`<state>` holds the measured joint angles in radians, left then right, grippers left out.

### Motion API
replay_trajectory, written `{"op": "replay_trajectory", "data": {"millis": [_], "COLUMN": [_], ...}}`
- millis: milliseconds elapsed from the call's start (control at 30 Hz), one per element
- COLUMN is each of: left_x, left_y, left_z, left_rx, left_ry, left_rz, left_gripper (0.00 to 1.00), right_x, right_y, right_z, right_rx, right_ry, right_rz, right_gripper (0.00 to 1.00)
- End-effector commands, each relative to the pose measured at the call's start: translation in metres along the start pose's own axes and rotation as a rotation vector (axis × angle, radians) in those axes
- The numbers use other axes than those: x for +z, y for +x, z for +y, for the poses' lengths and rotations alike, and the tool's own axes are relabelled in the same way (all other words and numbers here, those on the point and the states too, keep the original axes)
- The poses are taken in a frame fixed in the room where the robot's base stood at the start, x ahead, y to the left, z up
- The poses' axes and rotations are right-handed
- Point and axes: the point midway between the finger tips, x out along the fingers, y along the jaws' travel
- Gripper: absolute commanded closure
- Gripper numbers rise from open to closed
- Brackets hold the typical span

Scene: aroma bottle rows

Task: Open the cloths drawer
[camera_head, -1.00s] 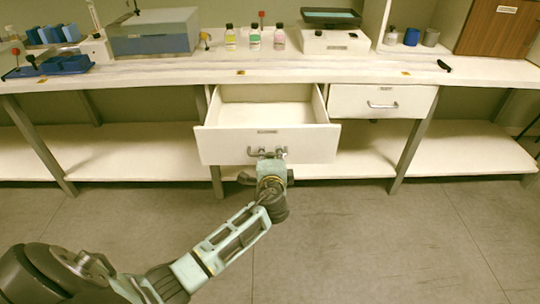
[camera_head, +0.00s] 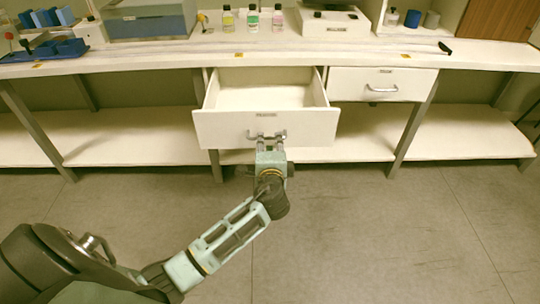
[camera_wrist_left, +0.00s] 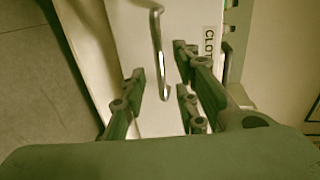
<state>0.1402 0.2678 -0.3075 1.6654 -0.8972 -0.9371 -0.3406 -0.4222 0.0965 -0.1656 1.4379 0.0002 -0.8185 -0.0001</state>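The cloths drawer (camera_head: 221,128) is pulled out under the bench, and its empty-looking inside (camera_head: 268,96) shows from above. Its front carries a metal handle (camera_head: 251,134) and a small label. In the left wrist view, the handle (camera_wrist_left: 158,40) and a label (camera_wrist_left: 209,42) beginning "CLOT" are seen close up. My left gripper (camera_head: 269,143) is at the handle, in front of the drawer. In the left wrist view its fingers (camera_wrist_left: 160,75) are apart, with the handle's end between them and gaps visible on both sides. My right gripper is not in view.
A second, shut drawer (camera_head: 378,86) is to the right. The bench top (camera_head: 150,58) holds several bottles (camera_head: 253,19), a scale (camera_head: 333,23) and a blue rack (camera_head: 45,50). Metal legs (camera_head: 410,140) and a low shelf (camera_head: 110,150) are below. The floor (camera_head: 380,240) in front is clear.

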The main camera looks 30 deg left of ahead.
Motion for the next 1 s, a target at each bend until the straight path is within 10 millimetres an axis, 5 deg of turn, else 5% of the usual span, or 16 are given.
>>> {"op": "replay_trajectory", "data": {"millis": [200,400,1000], "left_x": [0.000,0.000,0.000], "left_y": [-0.048,-0.072,-0.076], "left_z": [0.001,0.001,0.000], "left_rx": [0.002,0.001,0.001], "left_ry": [-0.001,0.001,0.001], "left_rz": [0.001,0.000,-0.001], "left_gripper": [0.72,0.72,0.72], "right_x": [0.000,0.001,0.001], "right_y": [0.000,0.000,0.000], "right_z": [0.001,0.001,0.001], "right_rx": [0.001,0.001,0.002], "right_ry": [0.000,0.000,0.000], "right_rz": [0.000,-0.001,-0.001], "right_gripper": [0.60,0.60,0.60]}}
